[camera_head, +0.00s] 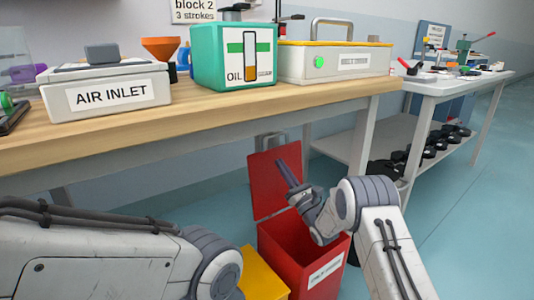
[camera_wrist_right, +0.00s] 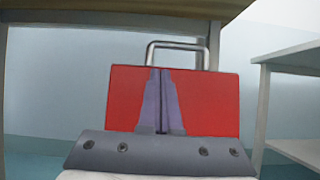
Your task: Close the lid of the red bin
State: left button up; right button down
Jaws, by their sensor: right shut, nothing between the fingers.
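The red bin (camera_head: 288,266) stands on the floor below the workbench's front edge, with a white label on its front. Its red lid (camera_head: 268,185) is open and stands upright at the back of the bin. In the right wrist view the lid (camera_wrist_right: 210,102) faces the camera, with a metal handle (camera_wrist_right: 178,46) above it. My right gripper (camera_head: 281,167) is above the bin opening, its fingers pointing up in front of the lid. Its fingers (camera_wrist_right: 162,75) are shut and empty; I cannot tell whether they touch the lid. My left arm shows at lower left, but its gripper is out of view.
A yellow bin (camera_head: 262,276) stands left of the red one. The wooden workbench (camera_head: 200,122) above holds an air inlet box (camera_head: 106,96), a green oil box (camera_head: 232,57) and a case (camera_head: 335,62). A second table (camera_head: 450,86) stands at right, with open floor beside it.

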aim_at(269, 150)
jog(key=b+x, duration=0.3)
jog(key=x, duration=0.5)
jog(key=shift+w+a+r, duration=0.15)
jog(key=shift+w+a, duration=0.05)
jog(key=shift+w, duration=0.05)
jog(key=shift+w+a+r+b, duration=0.25)
jog(key=shift+w+r+b, duration=0.05)
jog(key=shift+w+r, duration=0.05)
